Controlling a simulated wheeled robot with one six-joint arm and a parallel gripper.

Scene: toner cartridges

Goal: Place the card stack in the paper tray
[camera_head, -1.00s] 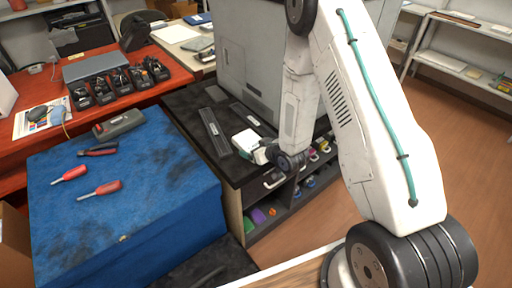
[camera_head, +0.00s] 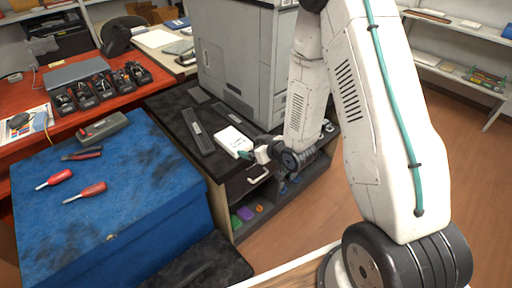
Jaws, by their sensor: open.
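A white, flat block that looks like the card stack (camera_head: 233,141) lies on the dark top of the low cabinet in front of the grey printer. My gripper (camera_head: 248,155) is at its right front corner, low over the cabinet's edge, with greenish fingertips pointing toward the stack. The gripper is open. It is small in view, and I cannot tell whether a fingertip touches the stack. I cannot make out a paper tray with certainty.
A long black bar (camera_head: 198,130) lies just left of the white stack. The grey printer (camera_head: 240,65) stands close behind. A blue-topped box (camera_head: 110,215) with red-handled screwdrivers (camera_head: 86,192) is at the left. The cabinet's open shelves (camera_head: 262,205) are below my gripper.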

